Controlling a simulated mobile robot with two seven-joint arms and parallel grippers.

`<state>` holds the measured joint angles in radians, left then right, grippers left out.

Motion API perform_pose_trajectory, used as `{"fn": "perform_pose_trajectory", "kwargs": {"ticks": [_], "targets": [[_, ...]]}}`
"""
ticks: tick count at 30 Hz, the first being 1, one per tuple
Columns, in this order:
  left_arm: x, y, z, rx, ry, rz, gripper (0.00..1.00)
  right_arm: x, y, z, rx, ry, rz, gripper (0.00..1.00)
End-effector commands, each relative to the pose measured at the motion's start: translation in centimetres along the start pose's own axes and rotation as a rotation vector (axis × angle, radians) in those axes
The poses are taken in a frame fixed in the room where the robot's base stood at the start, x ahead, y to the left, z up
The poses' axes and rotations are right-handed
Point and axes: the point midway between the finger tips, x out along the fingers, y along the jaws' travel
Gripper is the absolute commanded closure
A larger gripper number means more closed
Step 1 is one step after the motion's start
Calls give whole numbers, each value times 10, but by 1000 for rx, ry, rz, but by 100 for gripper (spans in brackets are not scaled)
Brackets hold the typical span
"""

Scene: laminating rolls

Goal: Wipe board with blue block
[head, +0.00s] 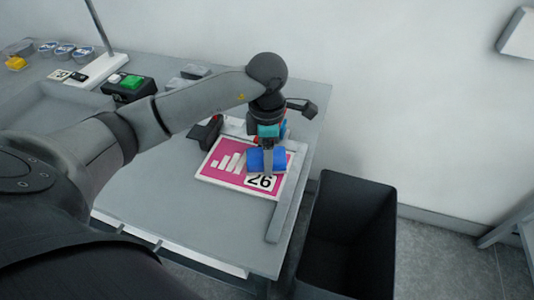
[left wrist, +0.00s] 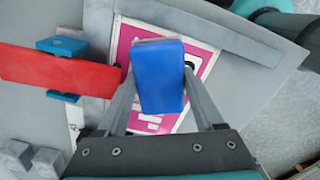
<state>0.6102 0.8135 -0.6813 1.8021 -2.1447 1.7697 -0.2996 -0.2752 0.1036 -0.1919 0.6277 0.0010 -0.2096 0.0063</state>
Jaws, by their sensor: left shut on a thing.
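The board (head: 215,171) is a pink panel with a white border, white bars and the number 26, lying flat on the grey table. It also shows in the left wrist view (left wrist: 128,52), partly hidden by the block. My left gripper (head: 267,163) is shut on the blue block (head: 258,159) over the right part of the board. In the left wrist view the blue block (left wrist: 158,78) sits between the two fingers. I cannot tell for certain whether the block touches the board. My right gripper is not in view.
A red and teal tool (left wrist: 60,68) lies beside the board. A grey raised strip (head: 286,212) runs along the table's right edge. A dark open bin (head: 350,225) stands on the floor to the right. A box with a green top (head: 130,83) and several tins are farther left.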

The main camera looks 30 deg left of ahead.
Motion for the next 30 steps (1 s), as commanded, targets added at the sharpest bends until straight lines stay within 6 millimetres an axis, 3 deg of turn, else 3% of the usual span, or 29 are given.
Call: {"fn": "perform_pose_trajectory", "kwargs": {"ticks": [30], "targets": [[22, 0, 0, 0, 0, 1, 75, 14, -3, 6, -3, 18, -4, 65]]}}
